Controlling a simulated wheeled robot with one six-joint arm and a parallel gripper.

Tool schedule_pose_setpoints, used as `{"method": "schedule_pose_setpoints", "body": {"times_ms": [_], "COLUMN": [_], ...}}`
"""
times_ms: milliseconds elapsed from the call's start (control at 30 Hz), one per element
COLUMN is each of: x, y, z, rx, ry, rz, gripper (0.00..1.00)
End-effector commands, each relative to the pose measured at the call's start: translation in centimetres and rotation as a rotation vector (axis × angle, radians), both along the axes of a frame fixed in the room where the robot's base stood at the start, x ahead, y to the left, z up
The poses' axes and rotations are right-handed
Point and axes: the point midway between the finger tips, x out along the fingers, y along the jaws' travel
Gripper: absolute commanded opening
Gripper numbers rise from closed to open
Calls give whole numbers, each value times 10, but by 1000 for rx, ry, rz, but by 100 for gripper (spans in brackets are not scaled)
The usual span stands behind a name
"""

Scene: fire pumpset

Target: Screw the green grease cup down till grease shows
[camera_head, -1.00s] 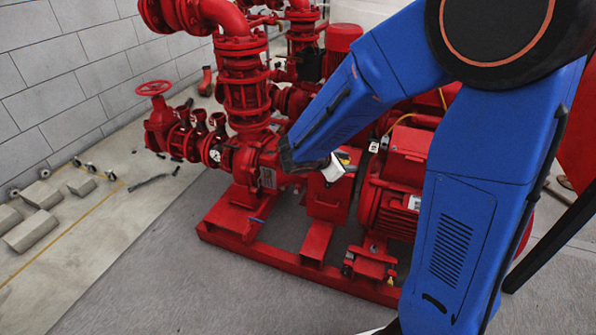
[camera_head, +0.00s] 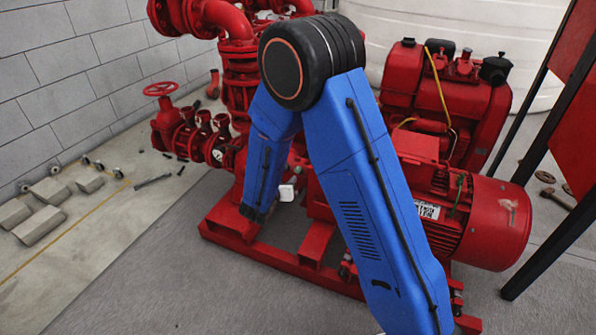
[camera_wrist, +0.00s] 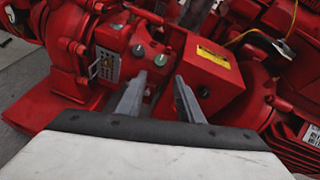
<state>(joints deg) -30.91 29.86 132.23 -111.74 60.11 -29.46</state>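In the wrist view, two small round cup-like fittings sit on the red pump's bearing housing. One, dark green (camera_wrist: 138,50), is at the left, and a paler grey-green one (camera_wrist: 160,60) is just right of it. I cannot tell for certain which is the green grease cup. My gripper (camera_wrist: 159,85) has its two grey fingers apart with nothing gripped between them. Its fingertips are below and short of the fittings in the picture, and no contact shows. In the head view my blue arm hides the fittings and fingers; only a white part near my wrist shows.
The red pumpset (camera_head: 243,78) stands on a red base frame (camera_head: 270,256). A guard box with a yellow label (camera_wrist: 213,57) is close right of the fingers. A red motor (camera_head: 495,222) is at the right. Concrete blocks (camera_head: 40,225) lie on the left floor. The front floor is clear.

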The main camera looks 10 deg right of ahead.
Motion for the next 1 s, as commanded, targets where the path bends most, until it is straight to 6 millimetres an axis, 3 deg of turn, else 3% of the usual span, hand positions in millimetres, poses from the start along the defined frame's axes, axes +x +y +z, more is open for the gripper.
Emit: {"method": "schedule_pose_setpoints", "body": {"times_ms": [700, 1000], "x": [99, 127], "y": [-58, -74], "z": [-47, -60], "rx": [2, 2], "ry": [0, 0], "rz": [-6, -4], "gripper": [33, 33]}}
